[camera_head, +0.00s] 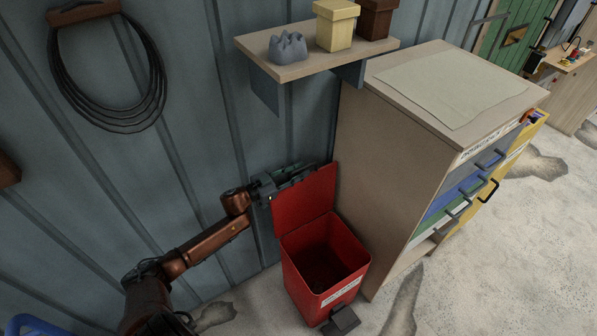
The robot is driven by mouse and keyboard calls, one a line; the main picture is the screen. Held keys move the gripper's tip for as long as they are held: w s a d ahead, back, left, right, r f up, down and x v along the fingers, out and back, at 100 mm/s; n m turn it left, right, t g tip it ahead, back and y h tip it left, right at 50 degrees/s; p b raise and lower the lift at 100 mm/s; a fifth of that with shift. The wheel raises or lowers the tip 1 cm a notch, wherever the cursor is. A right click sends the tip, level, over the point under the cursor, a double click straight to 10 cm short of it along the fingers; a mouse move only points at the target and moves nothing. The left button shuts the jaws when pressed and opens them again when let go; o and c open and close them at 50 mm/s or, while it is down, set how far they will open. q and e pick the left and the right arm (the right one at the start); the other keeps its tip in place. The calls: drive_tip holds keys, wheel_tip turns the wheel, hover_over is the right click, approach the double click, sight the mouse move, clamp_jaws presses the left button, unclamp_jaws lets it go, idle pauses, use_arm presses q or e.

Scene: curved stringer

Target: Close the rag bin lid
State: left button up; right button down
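The red rag bin (325,260) stands on the floor against the wall, left of the wooden cabinet. Its red lid (304,200) is raised, standing up at the back of the bin, so the dark inside shows. A dark pedal (341,320) sits at the bin's front foot. My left gripper (290,174) is at the upper left edge of the lid, partly behind it. Its fingers are partly hidden, and I cannot tell whether they touch the lid or are open or shut. My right gripper is not in view.
The tall wooden cabinet (385,170) with coloured drawers stands close on the bin's right. A wall shelf (316,60) with small boxes hangs above the lid. A coiled cable (107,105) hangs at upper left. Floor (480,270) in front is open.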

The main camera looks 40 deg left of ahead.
use_arm(q)
drive_tip(key=shift+c, duration=0.5)
clamp_jaws()
